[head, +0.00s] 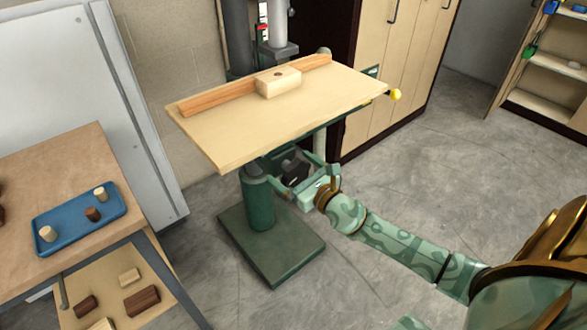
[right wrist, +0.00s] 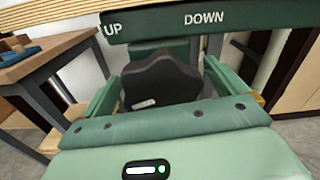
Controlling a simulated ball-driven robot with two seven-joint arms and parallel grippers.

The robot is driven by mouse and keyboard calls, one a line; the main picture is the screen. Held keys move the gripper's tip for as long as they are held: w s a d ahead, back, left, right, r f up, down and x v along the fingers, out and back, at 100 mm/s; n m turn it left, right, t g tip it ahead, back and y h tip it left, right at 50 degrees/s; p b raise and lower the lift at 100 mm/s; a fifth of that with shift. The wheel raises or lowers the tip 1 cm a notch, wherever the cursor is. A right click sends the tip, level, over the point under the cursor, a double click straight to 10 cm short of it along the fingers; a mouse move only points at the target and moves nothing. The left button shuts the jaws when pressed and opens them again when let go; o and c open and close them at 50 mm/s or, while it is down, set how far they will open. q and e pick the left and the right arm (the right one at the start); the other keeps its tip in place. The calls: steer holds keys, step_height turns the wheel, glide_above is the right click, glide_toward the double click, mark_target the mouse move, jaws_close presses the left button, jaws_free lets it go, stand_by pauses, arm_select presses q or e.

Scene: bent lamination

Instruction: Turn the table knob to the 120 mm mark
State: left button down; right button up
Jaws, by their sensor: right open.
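The table knob (head: 294,166) is a dark, lobed knob under the drill press table (head: 225,140). In the right wrist view the knob (right wrist: 160,82) sits between the two green fingers, below a green plate (right wrist: 180,22) marked UP and DOWN. My right gripper (head: 303,178) is open, with one finger on each side of the knob. It also shows in the right wrist view (right wrist: 158,88); I cannot tell whether either finger touches the knob. The 120 mm mark is not readable in either view. My left gripper is not in view.
A wooden fence (head: 215,98) and a pale block (head: 278,82) lie on the table. A workbench (head: 70,165) with a blue tray (head: 75,232) stands at left. The floor at right is clear.

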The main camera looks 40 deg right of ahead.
steer(key=shift+w, duration=0.2)
steer(key=shift+c, duration=0.4)
steer(key=c, duration=0.9)
steer(key=shift+m, duration=0.4)
